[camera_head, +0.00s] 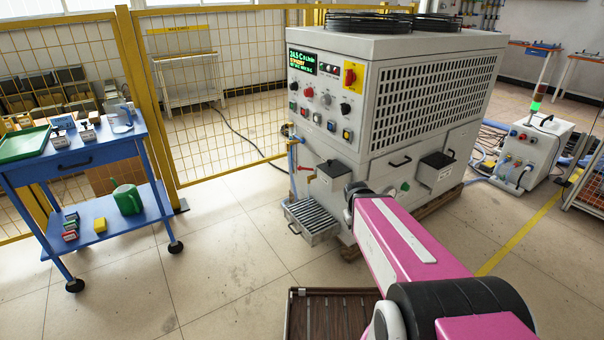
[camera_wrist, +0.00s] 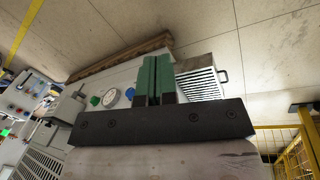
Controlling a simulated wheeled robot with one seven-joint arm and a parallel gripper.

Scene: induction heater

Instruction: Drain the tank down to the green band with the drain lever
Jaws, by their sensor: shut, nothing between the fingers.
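The large grey machine (camera_head: 365,100) holds the tank. A small red lever (camera_head: 307,171) sits low on its left front, beside a thin vertical pipe (camera_head: 292,165) with blue fittings; I take it for the drain lever. The level and the green band cannot be made out. A slatted metal drain tray (camera_head: 311,219) stands below the lever. My gripper has green fingers (camera_wrist: 158,78) pressed together and empty. In the wrist view it is before the machine's lower front, with the drain tray (camera_wrist: 202,84) beyond the fingers. The lever is not visible there. In the head view my arm hides the fingers.
A blue cart (camera_head: 75,160) with a green tray and watering can stands at the left by a yellow mesh fence (camera_head: 220,90). A dial gauge (camera_wrist: 111,98) is close to my fingers.

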